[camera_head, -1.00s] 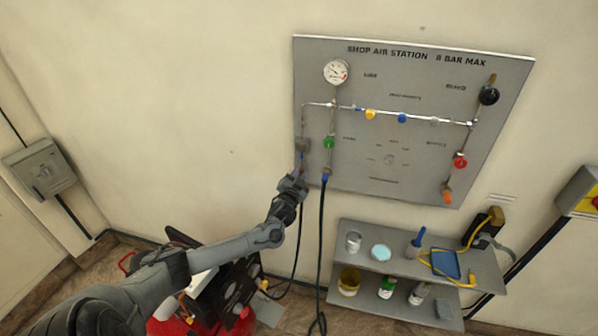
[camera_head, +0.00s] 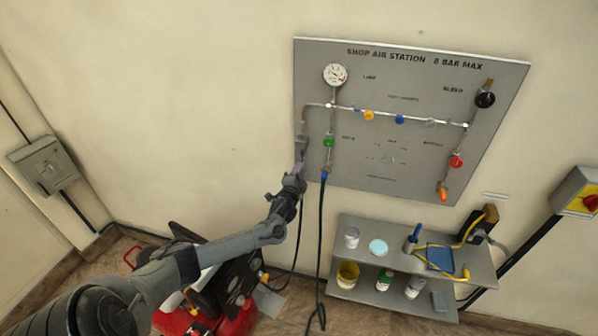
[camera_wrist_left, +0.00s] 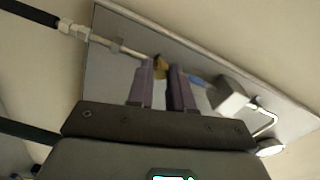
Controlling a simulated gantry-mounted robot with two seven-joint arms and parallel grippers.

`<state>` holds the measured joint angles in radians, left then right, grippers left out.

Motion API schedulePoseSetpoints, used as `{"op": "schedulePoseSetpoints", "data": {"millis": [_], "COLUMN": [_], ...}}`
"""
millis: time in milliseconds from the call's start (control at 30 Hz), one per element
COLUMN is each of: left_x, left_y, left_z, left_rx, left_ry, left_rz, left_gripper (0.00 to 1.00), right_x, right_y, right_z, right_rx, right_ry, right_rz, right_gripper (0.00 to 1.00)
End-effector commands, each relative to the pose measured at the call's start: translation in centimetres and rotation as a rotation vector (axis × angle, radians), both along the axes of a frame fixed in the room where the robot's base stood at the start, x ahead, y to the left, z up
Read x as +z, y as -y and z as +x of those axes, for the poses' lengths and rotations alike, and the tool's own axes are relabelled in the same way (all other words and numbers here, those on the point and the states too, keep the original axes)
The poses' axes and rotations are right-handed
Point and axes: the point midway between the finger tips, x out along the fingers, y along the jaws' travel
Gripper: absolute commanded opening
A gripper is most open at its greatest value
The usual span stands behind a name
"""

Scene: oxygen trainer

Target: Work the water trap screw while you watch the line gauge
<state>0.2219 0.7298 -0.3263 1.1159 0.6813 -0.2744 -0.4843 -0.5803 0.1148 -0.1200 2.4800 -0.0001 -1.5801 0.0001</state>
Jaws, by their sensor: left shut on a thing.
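The water trap (camera_head: 301,143) is a small grey block at the lower left of the grey panel, and it also shows in the left wrist view (camera_wrist_left: 230,95). My left gripper (camera_head: 298,170) is directly below it, at the trap's lower end. In the left wrist view my two purple-grey fingers (camera_wrist_left: 163,72) are shut on a small brass screw (camera_wrist_left: 160,64), which is partly hidden by them. The line gauge (camera_head: 335,74) is a round white dial at the panel's upper left; its needle is too small to read surely. My right gripper is not in view.
The panel (camera_head: 460,90) carries a pipe with yellow and blue knobs, a green valve (camera_head: 328,142), and black, red and orange fittings at right. A dark hose (camera_head: 322,230) hangs close right of my left gripper. A two-level shelf (camera_head: 350,222) with cans stands below.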

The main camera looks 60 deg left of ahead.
Motion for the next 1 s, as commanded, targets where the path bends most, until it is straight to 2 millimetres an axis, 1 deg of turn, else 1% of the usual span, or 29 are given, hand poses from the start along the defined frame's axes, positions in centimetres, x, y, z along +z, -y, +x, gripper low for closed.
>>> {"op": "schedulePoseSetpoints", "data": {"millis": [467,500,633,667,1000], "left_x": [-0.18,-0.18,-0.15,-0.14,-0.06], "left_y": [-0.03,-0.03,-0.03,-0.02,0.16], "left_z": [-0.06,-0.06,-0.05,-0.05,-0.17], "left_rx": [0.001,0.001,0.001,0.000,0.000], "left_ry": [-0.015,-0.015,-0.014,-0.012,-0.011], "left_rz": [0.011,0.011,0.010,0.010,0.010], "left_gripper": [0.00,0.23,0.43,0.46,0.46], "right_x": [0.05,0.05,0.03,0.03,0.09], "right_y": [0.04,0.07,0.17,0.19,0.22], "right_z": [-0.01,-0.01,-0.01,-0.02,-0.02], "right_rx": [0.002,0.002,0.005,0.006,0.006], "right_ry": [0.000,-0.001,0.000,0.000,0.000], "right_rz": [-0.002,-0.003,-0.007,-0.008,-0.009], "right_gripper": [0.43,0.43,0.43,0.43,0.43]}}
